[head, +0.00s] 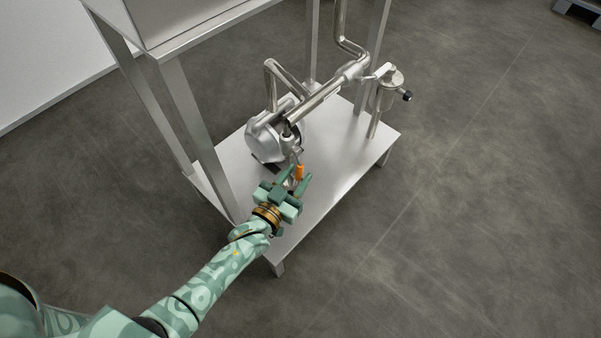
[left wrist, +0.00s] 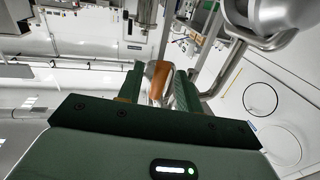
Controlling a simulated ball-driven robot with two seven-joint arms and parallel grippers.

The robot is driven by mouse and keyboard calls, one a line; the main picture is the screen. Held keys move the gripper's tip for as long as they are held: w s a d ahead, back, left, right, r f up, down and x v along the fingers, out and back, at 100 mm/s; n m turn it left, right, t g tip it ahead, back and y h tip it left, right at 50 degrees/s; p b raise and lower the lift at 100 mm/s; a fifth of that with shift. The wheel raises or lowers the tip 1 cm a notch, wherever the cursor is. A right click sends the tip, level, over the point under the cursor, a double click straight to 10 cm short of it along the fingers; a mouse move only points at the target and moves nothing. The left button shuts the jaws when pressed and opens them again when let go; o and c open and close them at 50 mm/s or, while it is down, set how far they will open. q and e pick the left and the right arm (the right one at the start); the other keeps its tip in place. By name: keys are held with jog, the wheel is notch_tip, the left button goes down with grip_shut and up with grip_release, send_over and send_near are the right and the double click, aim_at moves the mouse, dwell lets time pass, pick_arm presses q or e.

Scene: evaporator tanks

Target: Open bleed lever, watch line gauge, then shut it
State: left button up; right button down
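The bleed lever has an orange handle (head: 299,172) and hangs below the pipe end beside the pump on the metal stand. My left gripper (head: 288,180) is at the lever, its two green fingers apart. In the left wrist view the orange handle (left wrist: 157,78) stands between the fingers of the left gripper (left wrist: 158,88), close to both; I see no clear grip on it. I cannot make out the lever's exact angle. I cannot identify a line gauge face in either view. My right gripper is not in view.
A round steel pump (head: 272,138) and steel pipe (head: 318,103) stand on the metal shelf (head: 340,185). A steel canister (head: 390,82) with a black knob (head: 407,96) is at its far right. Stand legs (head: 195,125) rise left of my gripper. Floor at right is clear.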

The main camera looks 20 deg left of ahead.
pick_arm(q)
jog(key=shift+w+d, duration=0.1)
jog(key=shift+w, duration=0.6)
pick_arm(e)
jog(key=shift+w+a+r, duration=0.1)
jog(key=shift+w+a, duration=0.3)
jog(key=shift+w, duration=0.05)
pick_arm(q)
grip_shut()
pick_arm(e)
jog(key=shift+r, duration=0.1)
